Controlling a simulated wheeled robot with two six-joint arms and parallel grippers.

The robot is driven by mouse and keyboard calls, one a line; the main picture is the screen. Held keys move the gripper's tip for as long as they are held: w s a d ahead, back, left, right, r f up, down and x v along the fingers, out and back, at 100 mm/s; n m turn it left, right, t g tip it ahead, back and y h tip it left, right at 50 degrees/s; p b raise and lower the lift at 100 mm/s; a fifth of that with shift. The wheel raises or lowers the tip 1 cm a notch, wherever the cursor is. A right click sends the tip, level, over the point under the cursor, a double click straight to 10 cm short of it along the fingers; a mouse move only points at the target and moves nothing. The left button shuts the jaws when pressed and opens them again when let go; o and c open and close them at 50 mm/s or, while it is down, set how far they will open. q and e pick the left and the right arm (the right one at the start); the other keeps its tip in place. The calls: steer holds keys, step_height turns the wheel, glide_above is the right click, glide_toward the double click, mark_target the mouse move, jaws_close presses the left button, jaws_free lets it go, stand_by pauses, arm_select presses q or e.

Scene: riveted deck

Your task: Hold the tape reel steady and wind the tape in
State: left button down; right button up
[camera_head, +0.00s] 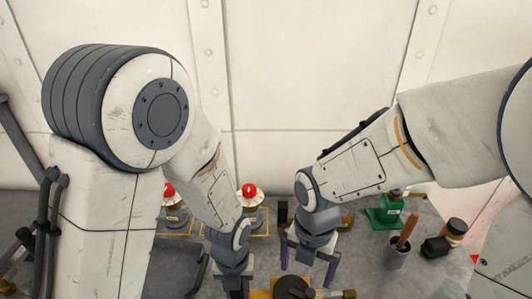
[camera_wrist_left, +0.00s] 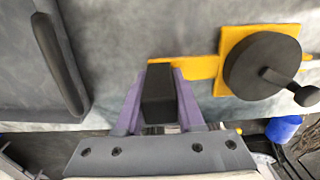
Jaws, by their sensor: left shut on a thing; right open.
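The tape reel is a black disc (camera_wrist_left: 255,66) on a yellow plate (camera_wrist_left: 226,48), with a black crank knob (camera_wrist_left: 305,96) at its right. A yellow arm runs left from it to a black block-like grip (camera_wrist_left: 158,97). In the head view the reel (camera_head: 292,288) is at the bottom edge, partly cut off. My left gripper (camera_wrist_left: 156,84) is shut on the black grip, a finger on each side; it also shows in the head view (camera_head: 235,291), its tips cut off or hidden. My right gripper (camera_head: 308,268) is open and empty, pointing down above the reel area.
Two red domes on white bases (camera_head: 250,192) stand behind on yellow-outlined deck. At right are a green object (camera_head: 384,216), a grey cup with a wooden handle (camera_head: 398,257) and a dark jar (camera_head: 445,240). A riveted wall (camera_head: 300,70) closes the back. A dark bar (camera_wrist_left: 58,65) lies left.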

mark_target(308, 294)
step_height(308, 294, up, 9)
stand_by(0.6)
steer(key=shift+f, duration=0.1)
steer(key=shift+s+d+f, duration=0.1)
steer(key=shift+f, duration=0.1)
steer(key=c, duration=0.6)
steer(key=s+f+g, duration=0.1)
steer(key=s+f+m+g+y, duration=0.1)
steer(key=f, duration=0.1)
steer(key=shift+d+f+g+y, duration=0.2)
steer(key=shift+g+y, duration=0.1)
steer(key=shift+g, duration=0.1)
jaws_close()
steer(key=shift+m+g+y, duration=0.3)
steer(key=shift+m, duration=0.1)
steer(key=x, duration=1.1)
steer(key=shift+s, duration=0.3)
steer(key=shift+w+d+f, duration=0.1)
steer(key=shift+w+d, duration=0.25)
steer(key=shift+w, duration=0.25)
steer(key=shift+w+d, duration=0.4)
steer(key=shift+w, duration=0.25)
steer(key=shift+w+d+f, duration=0.1)
steer(key=shift+w+d, duration=0.25)
steer(key=shift+w, duration=0.2)
